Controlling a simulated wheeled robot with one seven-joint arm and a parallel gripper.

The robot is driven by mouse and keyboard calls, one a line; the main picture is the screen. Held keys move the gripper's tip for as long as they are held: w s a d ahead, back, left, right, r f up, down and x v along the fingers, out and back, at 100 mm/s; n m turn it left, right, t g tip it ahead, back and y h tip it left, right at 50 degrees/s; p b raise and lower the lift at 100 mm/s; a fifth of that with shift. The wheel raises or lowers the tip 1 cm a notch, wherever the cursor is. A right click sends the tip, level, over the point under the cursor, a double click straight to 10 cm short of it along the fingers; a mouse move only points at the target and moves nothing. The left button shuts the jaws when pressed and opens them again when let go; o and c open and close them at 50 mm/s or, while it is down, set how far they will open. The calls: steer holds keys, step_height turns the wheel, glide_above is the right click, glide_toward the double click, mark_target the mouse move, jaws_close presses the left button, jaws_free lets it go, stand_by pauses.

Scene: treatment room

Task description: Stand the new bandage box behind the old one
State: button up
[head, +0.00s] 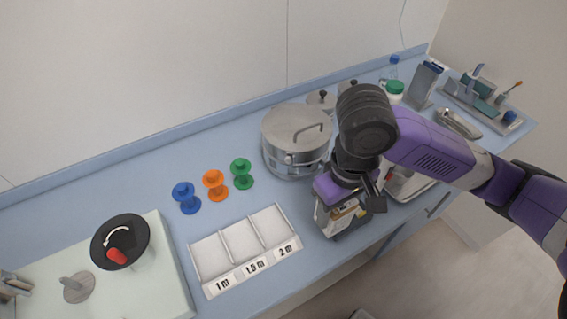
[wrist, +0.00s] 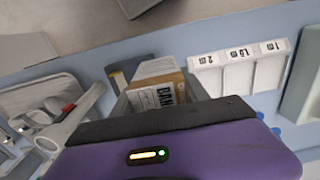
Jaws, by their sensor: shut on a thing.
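A pale cardboard box with dark lettering "BAN" (wrist: 158,88) stands in a small grey holder (wrist: 119,106) in the wrist view. White and brown box faces (head: 334,214) show below my gripper (head: 362,200) in the head view, near the counter's front edge. My gripper points down and is shut on a bandage box at the holder. My purple gripper body hides the fingertips in the wrist view, and I cannot tell the old box from the new one. A dark item with a yellow edge (wrist: 122,72) is beside the lettered box.
A three-section tray (head: 245,248) marked in metres lies left of the holder. A lidded steel pot (head: 296,140) stands close behind. Green, orange and blue spools (head: 187,197) stand farther left. A metal tray (head: 408,185) lies to the right under my arm.

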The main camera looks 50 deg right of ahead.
steer(key=w+d+f, duration=0.1)
steer(key=w+f, duration=0.1)
steer(key=w, duration=0.1)
steer(key=w+d+f+p, duration=0.1)
steer(key=w+f, duration=0.1)
steer(key=w, duration=0.2)
steer(key=w+d+f, duration=0.1)
steer(key=w, duration=0.3)
steer(key=shift+d+f, duration=0.1)
steer(key=shift+f, duration=0.3)
steer(key=shift+w+d+f+p, duration=0.2)
steer(key=shift+w+f+p, duration=0.1)
steer(key=shift+w+f, duration=0.3)
steer(key=shift+w+d+f+p, duration=0.15)
steer(key=shift+w+f+p, duration=0.1)
steer(key=shift+w+f, duration=0.25)
